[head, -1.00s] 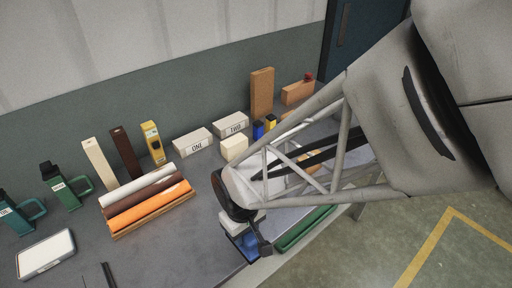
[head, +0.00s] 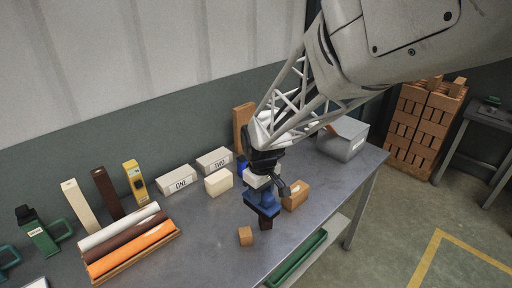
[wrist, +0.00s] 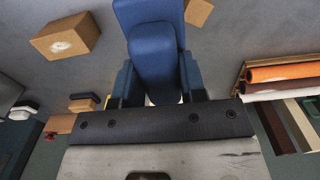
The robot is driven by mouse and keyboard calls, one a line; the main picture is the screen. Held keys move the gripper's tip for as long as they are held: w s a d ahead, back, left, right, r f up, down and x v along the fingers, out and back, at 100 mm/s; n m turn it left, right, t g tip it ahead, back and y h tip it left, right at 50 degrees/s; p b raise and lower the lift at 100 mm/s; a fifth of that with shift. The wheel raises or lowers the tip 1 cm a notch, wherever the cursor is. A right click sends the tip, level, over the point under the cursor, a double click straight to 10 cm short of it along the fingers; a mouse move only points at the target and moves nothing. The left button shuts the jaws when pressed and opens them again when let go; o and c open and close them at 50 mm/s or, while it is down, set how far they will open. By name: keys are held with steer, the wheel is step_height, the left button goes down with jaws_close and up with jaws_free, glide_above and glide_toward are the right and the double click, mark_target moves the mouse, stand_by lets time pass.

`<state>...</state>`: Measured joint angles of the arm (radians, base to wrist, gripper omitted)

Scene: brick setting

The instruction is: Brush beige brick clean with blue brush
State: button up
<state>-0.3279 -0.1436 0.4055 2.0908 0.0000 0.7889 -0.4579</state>
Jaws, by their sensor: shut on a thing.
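My gripper (head: 264,180) is shut on a blue brush (head: 262,204) above the grey table, right of the middle. The brush also shows in the wrist view (wrist: 153,50), with a dark part under it in the head view. A pale beige block (head: 218,182) sits on the table left of my gripper. A tan brick (head: 296,195) lies just right of the brush, apart from it; it shows in the wrist view (wrist: 65,36) with a whitish patch on its face. I cannot tell which of the two is the task's brick.
A small wooden block (head: 245,236) lies in front of the brush. White bricks marked ONE (head: 178,180) and TWO (head: 214,161) stand behind. Coloured rolls (head: 130,245) are at left. A grey box (head: 343,140) stands at right, and a green tray (head: 298,258) is below the front edge.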

steer(key=w+d+r, duration=0.3)
steer(key=w+d, duration=0.8)
steer(key=w, duration=0.1)
steer(key=shift+w, duration=0.25)
steer(key=shift+f, duration=0.15)
steer(key=shift+f, duration=3.55)
steer(key=shift+w+d+f, duration=0.35)
steer(key=shift+w+d, duration=0.35)
steer(key=shift+d, duration=0.1)
steer(key=shift+c, duration=0.3)
steer(key=shift+w+d, duration=0.75)
steer(key=shift+s+a+f, duration=0.1)
steer(key=shift+s+a, duration=0.65)
steer(key=shift+a, duration=0.05)
steer(key=shift+s+a, duration=0.75)
steer(key=shift+a, duration=0.05)
step_height(320, 180, up, 8)
steer(key=shift+d, duration=0.15)
